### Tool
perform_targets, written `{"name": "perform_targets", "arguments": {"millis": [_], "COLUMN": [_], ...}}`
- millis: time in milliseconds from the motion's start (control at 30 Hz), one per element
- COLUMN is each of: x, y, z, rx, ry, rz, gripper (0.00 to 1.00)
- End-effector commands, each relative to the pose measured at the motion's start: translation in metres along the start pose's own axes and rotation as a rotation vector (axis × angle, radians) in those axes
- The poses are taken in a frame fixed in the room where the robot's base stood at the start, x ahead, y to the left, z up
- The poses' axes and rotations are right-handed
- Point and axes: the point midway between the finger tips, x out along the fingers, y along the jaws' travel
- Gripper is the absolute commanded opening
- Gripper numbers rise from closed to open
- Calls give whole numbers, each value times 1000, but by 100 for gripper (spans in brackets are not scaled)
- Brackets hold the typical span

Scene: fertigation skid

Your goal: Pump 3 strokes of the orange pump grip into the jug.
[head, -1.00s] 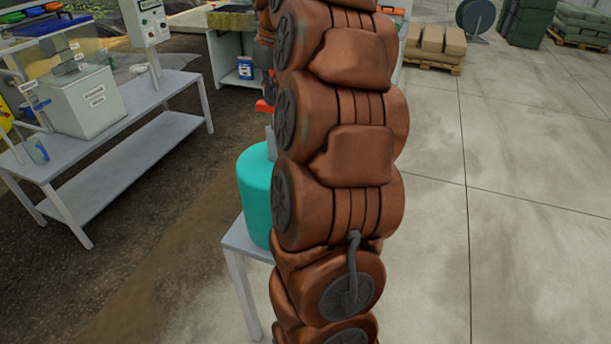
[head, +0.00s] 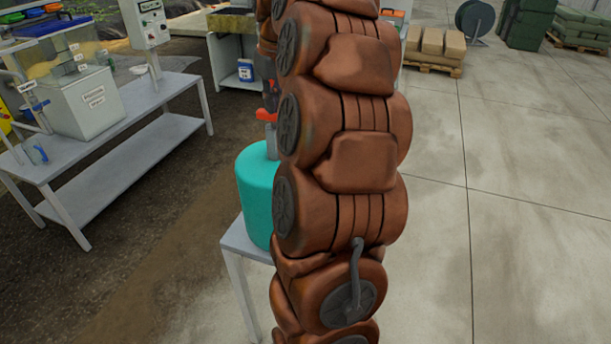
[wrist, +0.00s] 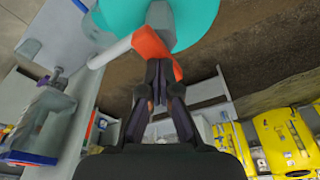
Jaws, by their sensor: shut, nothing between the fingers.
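The orange pump grip (head: 266,115) sits on a grey pump on top of the teal drum (head: 257,195). My arm hides the drum's right side in the head view. In the wrist view, my gripper (wrist: 158,72) is shut and empty, its fingertips at the orange grip (wrist: 150,44). They overlap the grip in the picture, and contact looks likely. The grey pump head and the teal drum (wrist: 200,14) show behind it. A pale pipe (wrist: 108,54) runs left from the pump. I cannot make out the jug under the pump for sure.
The drum stands on a small grey table (head: 240,240). A left bench (head: 125,125) carries a grey box (head: 95,103) and a small bluish clear vessel (head: 38,154). Pallets with sacks (head: 435,45) stand at the back. The floor on the right is clear.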

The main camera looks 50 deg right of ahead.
Motion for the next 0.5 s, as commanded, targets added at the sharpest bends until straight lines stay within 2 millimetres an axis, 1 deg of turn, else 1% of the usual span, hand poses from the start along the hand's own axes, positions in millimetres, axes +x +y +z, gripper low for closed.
{"name": "perform_targets", "arguments": {"millis": [100, 500], "x": [5, 1], "y": [0, 0], "z": [1, 0], "rx": [0, 0], "ry": [-2, -3], "rz": [-1, -1], "gripper": [0, 0]}}
